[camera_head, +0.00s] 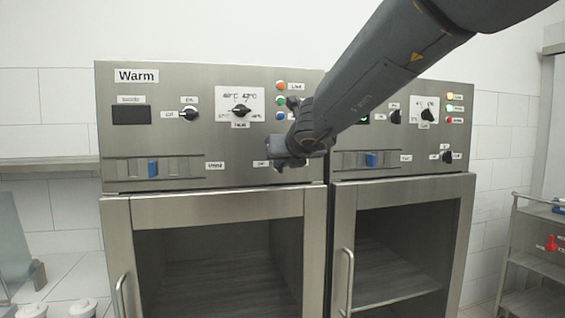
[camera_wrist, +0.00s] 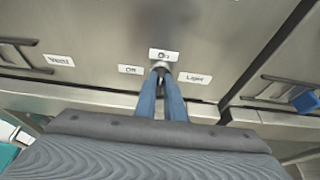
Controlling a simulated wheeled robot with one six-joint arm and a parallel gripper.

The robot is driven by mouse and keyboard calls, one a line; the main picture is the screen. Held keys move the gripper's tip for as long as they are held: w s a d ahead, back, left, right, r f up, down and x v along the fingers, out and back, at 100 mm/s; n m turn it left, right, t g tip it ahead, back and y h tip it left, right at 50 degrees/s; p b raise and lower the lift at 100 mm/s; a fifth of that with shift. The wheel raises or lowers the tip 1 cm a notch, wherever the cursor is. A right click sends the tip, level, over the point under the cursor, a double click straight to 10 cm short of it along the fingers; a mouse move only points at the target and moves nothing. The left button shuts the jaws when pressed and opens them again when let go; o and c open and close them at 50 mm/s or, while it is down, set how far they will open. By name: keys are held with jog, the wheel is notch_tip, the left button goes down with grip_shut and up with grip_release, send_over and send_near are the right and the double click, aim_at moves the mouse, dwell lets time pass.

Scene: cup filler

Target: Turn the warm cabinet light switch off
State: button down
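The warm cabinet (camera_head: 215,172) is the left steel unit, marked "Warm". Its light switch (camera_wrist: 161,74) is a small dark knob at the lower right of the panel, with "On" above it, "Off" to its left and a light label to its right. My gripper (camera_wrist: 161,80) has its two blue fingers close together, one on each side of the knob, at the panel. In the head view my gripper (camera_head: 280,163) covers the switch. The fingers hide most of the knob, so I cannot tell which way it points.
The warm cabinet also has a knob (camera_head: 190,114), a temperature dial (camera_head: 240,111) and a blue vent slider (camera_head: 153,168). A second cabinet (camera_head: 400,185) with similar controls stands close on the right. A metal cart (camera_head: 530,262) is at the far right.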

jog(key=shift+a+f+n, duration=0.1)
jog(key=shift+n, duration=0.2)
jog(key=shift+s+a+f+n+t+h+b, duration=0.1)
jog(key=shift+a+f+n+t+h+b, duration=0.1)
jog(key=shift+n+t+h+b, duration=1.45)
jog(key=shift+a+f+n+g+h+b, duration=0.2)
jog(key=shift+n+b, duration=0.8)
jog(key=shift+n, duration=1.55)
jog(key=shift+s+a+f+n+t+h+b, duration=0.1)
jog(key=shift+f+n+t+h+b, duration=0.15)
jog(key=shift+n+t+h+b, duration=1.4)
jog(key=shift+n+g+y, duration=0.5)
jog(key=shift+n+g, duration=0.15)
jog(key=shift+g, duration=0.05)
jog(key=c, duration=1.8)
grip_release()
jog(key=shift+c, duration=0.2)
jog(key=shift+r, duration=0.1)
jog(key=s, duration=0.7)
jog(key=shift+s+a+b, duration=0.35)
jog(key=shift+a+b, duration=0.05)
jog(key=shift+b, duration=0.05)
